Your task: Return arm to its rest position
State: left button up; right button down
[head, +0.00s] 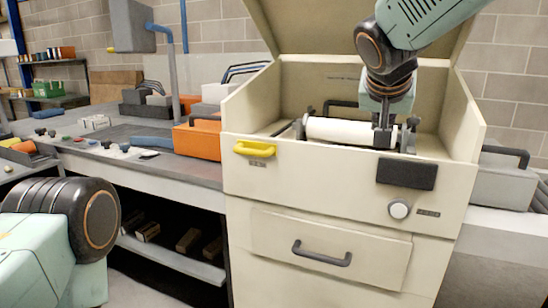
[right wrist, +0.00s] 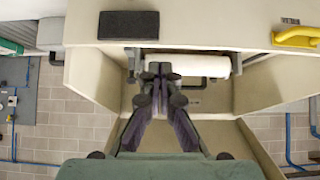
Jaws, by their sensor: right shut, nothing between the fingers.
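My right gripper (head: 382,138) reaches down into the open top of a cream cabinet (head: 300,185). Its fingers are shut with nothing between them, and they also show together in the right wrist view (right wrist: 157,72). A white roll (head: 342,131) lies across a dark holder inside the cabinet. The fingers are at the right end of the roll in the head view; I cannot tell if they touch it. The roll also shows beside the fingers in the right wrist view (right wrist: 205,66). My left arm is at the lower left of the head view; its gripper is out of view.
The cabinet's raised lid (head: 300,25) and side walls stand around my right gripper. Its front has a yellow handle (head: 254,148), a dark pad (head: 406,173), a knob (head: 399,209) and a drawer handle (head: 321,254). An orange box (head: 197,140) stands on the left bench.

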jog(key=s+f+n+y, duration=0.2)
jog(key=s+f+n, duration=0.1)
jog(key=f, duration=1.2)
jog(key=s+f+n+y, duration=0.2)
jog(key=s+f+n, duration=0.15)
jog(key=f, duration=1.05)
jog(key=s+d+f+g, duration=0.1)
jog(key=s+f+g, duration=0.2)
jog(key=s+f, duration=0.4)
jog(key=s+f+m+g, duration=0.1)
jog(key=s+f+g, duration=0.2)
jog(key=s+f, duration=0.5)
jog(key=s+d+f+m+g, duration=0.1)
jog(key=s+f, duration=0.7)
jog(key=s, duration=1.3)
jog(key=shift+d+f+g, duration=0.2)
jog(key=shift+d+g, duration=0.1)
jog(key=shift+g, duration=0.6)
jog(key=shift+w, duration=0.1)
